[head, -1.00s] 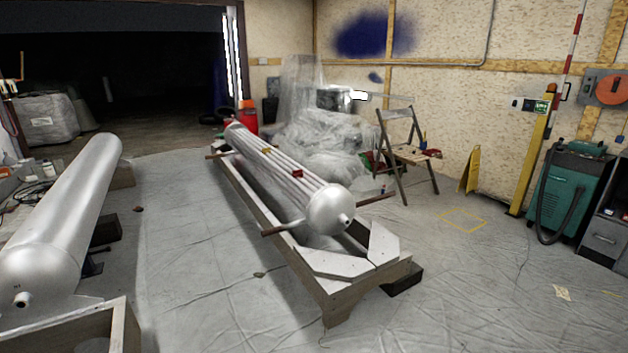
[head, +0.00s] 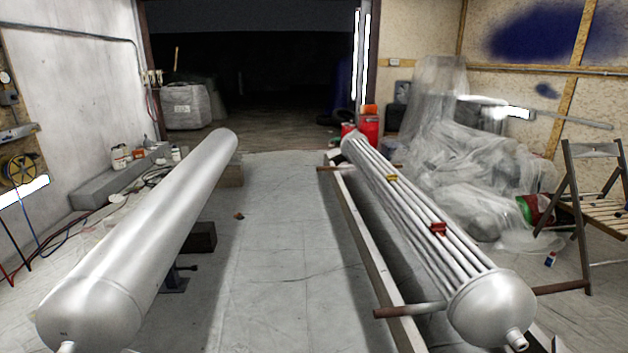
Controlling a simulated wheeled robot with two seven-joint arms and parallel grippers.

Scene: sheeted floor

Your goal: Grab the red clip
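The red clip (head: 438,229) sits on the bundle of thin metal tubes (head: 418,211) on the right side of the head view, a little behind its rounded near end cap. A smaller yellow clip (head: 391,177) sits farther back on the same tubes. Neither of my grippers shows in the head view.
A large silver cylinder (head: 150,235) lies along the left. Between it and the tube bundle runs a clear strip of sheeted floor (head: 285,250). The bundle rests on a long wooden frame (head: 362,243) with crossbars sticking out sideways. Plastic-wrapped items (head: 470,170) and a wooden chair (head: 590,205) stand right.

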